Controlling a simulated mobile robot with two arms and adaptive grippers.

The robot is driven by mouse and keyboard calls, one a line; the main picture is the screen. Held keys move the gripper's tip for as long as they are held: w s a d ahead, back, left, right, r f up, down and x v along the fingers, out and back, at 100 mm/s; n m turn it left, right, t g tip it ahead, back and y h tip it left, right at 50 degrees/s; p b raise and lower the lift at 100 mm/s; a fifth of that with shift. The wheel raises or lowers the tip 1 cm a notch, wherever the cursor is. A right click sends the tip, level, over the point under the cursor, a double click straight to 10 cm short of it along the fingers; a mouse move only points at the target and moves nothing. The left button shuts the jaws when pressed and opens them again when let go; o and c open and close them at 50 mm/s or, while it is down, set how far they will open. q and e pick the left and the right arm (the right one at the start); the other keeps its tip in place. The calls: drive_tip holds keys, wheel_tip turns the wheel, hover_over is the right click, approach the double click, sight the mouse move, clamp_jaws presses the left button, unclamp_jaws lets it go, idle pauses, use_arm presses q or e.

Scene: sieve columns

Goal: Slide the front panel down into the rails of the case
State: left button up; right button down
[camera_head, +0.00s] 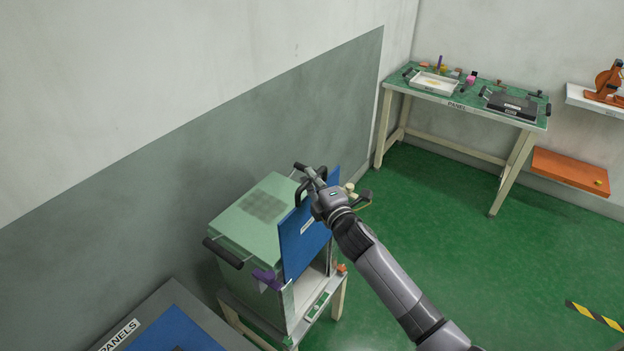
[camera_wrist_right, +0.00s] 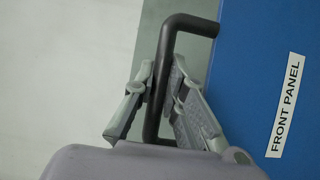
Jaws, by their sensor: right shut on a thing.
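The blue front panel (camera_head: 303,240) stands upright at the open front of the pale green case (camera_head: 245,222) in the head view. Its upper part rises above the case top. The wrist view shows the panel (camera_wrist_right: 245,80) with its "FRONT PANEL" label and a dark bar handle (camera_wrist_right: 157,95). My right gripper (camera_head: 312,190) is shut on this handle; in the wrist view its fingers (camera_wrist_right: 163,100) lie on both sides of the bar. Below the panel, the case front is open. Whether the panel's edges sit in the rails cannot be told. My left gripper is not in view.
The case stands on a small white-legged stand (camera_head: 338,300) near the wall. A purple part (camera_head: 267,279) is at its left front corner. A grey table (camera_head: 150,310) labelled "PANELS" is at lower left. A green bench (camera_head: 465,95) stands far back.

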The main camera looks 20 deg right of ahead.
drive_tip(key=shift+r+p, duration=2)
drive_tip(key=shift+r, duration=0.4)
idle(0.4)
